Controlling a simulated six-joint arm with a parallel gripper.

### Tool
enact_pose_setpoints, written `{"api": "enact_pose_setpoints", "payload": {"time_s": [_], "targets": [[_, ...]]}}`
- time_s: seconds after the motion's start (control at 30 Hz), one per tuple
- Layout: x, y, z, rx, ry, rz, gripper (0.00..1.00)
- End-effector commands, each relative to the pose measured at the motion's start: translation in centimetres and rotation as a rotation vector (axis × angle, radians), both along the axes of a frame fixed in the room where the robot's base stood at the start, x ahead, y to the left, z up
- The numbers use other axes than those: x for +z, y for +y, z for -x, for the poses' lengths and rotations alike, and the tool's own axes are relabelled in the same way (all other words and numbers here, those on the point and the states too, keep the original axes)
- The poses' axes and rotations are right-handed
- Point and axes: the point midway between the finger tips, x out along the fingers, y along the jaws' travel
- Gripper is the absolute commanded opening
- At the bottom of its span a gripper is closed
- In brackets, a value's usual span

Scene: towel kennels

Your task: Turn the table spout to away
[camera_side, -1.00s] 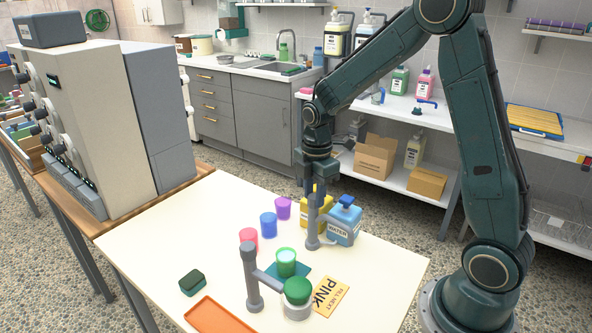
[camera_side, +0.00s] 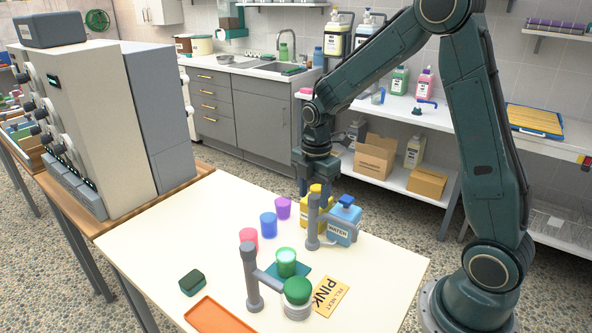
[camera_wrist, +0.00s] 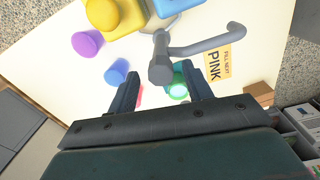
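A grey spout post (camera_side: 314,222) stands on the cream table in front of the yellow and blue bottles. In the wrist view the grey spout arm (camera_wrist: 205,46) runs from the post to the right, toward the yellow PINK card, and its end bends. My gripper (camera_side: 309,193) is just above this post. In the wrist view my gripper (camera_wrist: 161,74) is open, with a finger on either side of the post's top; contact cannot be told. In the side view my gripper partly hides the bottles, and the spout arm is hard to make out.
A blue bottle (camera_side: 342,224) and yellow bottle (camera_side: 320,200) stand close behind the post. Purple (camera_side: 283,208), blue (camera_side: 268,225), pink and green cups stand nearby. A sponge (camera_side: 192,282) and orange tray lie left.

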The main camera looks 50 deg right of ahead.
Motion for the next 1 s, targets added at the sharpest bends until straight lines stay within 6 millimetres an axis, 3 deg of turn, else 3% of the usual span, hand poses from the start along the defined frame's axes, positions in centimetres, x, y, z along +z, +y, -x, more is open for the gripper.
{"api": "enact_pose_setpoints", "payload": {"time_s": [0.47, 0.67, 1.0], "targets": [[1.0, -0.1, 0.1, -0.004, 0.001, 0.001, 0.5], [3.4, -0.1, 0.1, -0.004, -0.001, 0.001, 0.5], [9.2, 0.0, 0.1, -0.002, -0.002, 0.001, 0.5]]}}
